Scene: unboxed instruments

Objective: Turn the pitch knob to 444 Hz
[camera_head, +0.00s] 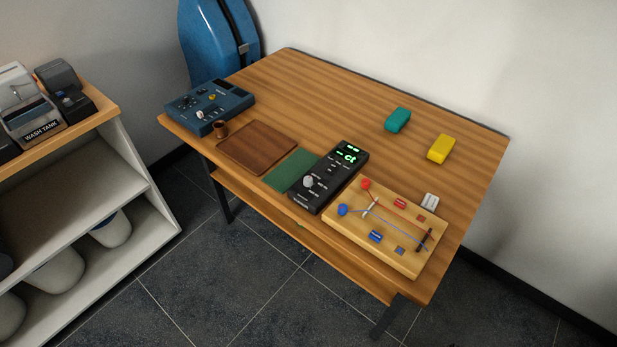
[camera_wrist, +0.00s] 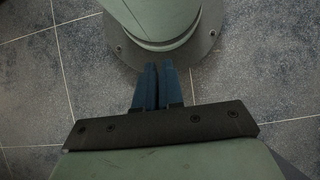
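A black tuner-like box (camera_head: 325,190) lies on the wooden table, with a lit green display (camera_head: 349,156) that seems to read "-ct". Its pale round knob (camera_head: 308,181) is near the front end, with small white labels beside it too small to read, so I cannot tell its setting. A blue instrument box (camera_head: 209,107) with small knobs sits at the table's left corner. My gripper (camera_wrist: 159,66) shows only in the wrist view, its two blue fingers close together with nothing between them. It is over the floor and my round base, away from the knob.
A wooden board with strings (camera_head: 375,255) lies right of the black box. A green mat (camera_head: 279,180) and brown board (camera_head: 250,158) lie left of it. Teal (camera_head: 397,120) and yellow (camera_head: 441,149) blocks are farther back.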

